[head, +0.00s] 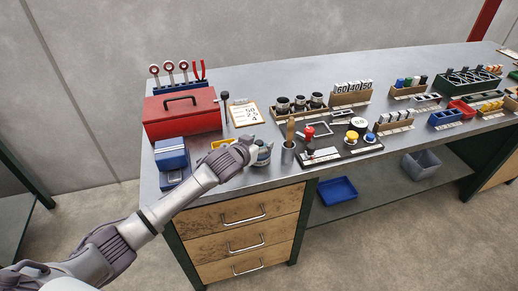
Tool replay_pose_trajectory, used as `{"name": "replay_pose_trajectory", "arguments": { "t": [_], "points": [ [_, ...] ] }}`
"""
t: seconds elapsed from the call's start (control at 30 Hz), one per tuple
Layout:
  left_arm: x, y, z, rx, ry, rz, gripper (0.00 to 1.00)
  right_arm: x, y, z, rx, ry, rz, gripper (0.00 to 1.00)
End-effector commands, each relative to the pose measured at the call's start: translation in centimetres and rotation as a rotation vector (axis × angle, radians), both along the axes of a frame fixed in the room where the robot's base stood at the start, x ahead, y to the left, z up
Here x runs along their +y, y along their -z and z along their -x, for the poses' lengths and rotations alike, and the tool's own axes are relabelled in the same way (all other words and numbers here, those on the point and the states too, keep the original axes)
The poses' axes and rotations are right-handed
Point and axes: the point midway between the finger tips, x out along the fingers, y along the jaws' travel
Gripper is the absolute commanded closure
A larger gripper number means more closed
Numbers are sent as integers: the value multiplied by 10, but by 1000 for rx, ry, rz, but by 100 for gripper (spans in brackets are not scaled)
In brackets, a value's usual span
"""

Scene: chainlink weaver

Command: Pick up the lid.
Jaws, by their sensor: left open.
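My left gripper (250,150) reaches in from the lower left over the front left part of the workbench and is open. Right at its fingertips is a small round grey-blue item (264,154), partly hidden by the gripper. I cannot tell whether this item is the lid, or whether the fingers touch it. No other loose lid can be made out clearly. A yellow item (218,143) shows just behind the gripper, mostly hidden by it. My right gripper is not in view.
A red toolbox (180,117) and a blue box (171,155) stand to the left on the workbench (300,75). A blue bin (338,190) sits on the lower shelf.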

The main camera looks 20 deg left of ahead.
Motion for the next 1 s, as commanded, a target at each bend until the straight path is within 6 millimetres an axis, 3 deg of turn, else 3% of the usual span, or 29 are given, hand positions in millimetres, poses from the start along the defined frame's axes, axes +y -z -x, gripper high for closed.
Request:
{"name": "replay_pose_trajectory", "arguments": {
  "t": [0.07,0.4,0.77,1.0],
  "points": [
    [0,0,0,0,0,0,45,0,0,0,0,0,0,60],
    [0,0,0,1,0,1,100,0,0,0,0,0,0,60],
    [0,-3,0,-1,0,1,100,0,1,0,1,1,0,60],
    [1,-31,0,-6,0,1,100,0,6,1,1,1,0,60]
  ]
}}
